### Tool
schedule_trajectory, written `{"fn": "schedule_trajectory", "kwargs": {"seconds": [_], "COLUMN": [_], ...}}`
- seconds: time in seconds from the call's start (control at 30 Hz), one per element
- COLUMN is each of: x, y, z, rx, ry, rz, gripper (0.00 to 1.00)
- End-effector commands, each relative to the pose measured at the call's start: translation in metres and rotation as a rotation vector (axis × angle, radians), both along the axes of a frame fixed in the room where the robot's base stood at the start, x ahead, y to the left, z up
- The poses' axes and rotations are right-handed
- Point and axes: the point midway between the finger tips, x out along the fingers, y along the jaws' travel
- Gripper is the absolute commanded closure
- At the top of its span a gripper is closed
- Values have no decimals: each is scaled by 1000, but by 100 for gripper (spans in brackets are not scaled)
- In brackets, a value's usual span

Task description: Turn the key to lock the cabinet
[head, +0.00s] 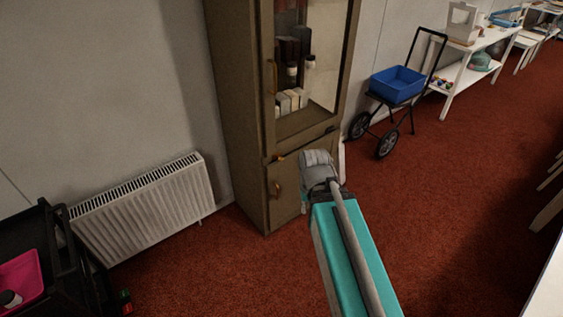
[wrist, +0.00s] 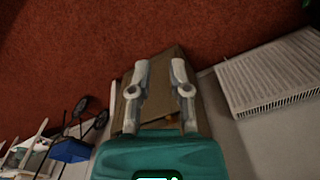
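The brown cabinet (head: 238,120) stands against the wall in the middle of the head view, with a glazed upper door and a solid lower door (head: 287,193). Both doors look shut. A small orange piece (head: 281,158), perhaps the key, sits at the top of the lower door near its left edge. An orange spot (wrist: 170,117) also shows low between the fingers in the wrist view. My gripper (wrist: 160,65) is open and empty, its two fingers apart, with the cabinet behind them. In the head view my arm reaches toward the cabinet's lower right; the fingertips cannot be made out there.
A white radiator (head: 140,205) is on the wall left of the cabinet. A black cart (head: 45,250) with a pink tray stands at the lower left. A wheeled trolley with a blue bin (head: 397,85) stands right of the cabinet. Red carpet (head: 220,270) before the cabinet is clear.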

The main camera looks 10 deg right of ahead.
Motion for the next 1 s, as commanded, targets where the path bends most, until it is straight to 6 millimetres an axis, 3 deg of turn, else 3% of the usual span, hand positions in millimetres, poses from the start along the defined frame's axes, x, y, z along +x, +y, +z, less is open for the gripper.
{"fn": "schedule_trajectory", "kwargs": {"seconds": [0.03, 0.3, 1.0], "x": [3, 30, 144], "y": [1, 11, 47], "z": [-5, -38, -130], "rx": [7, 107, 587], "ry": [-4, -52, -157], "rz": [-8, -121, -652], "gripper": [57, 9, 9]}}
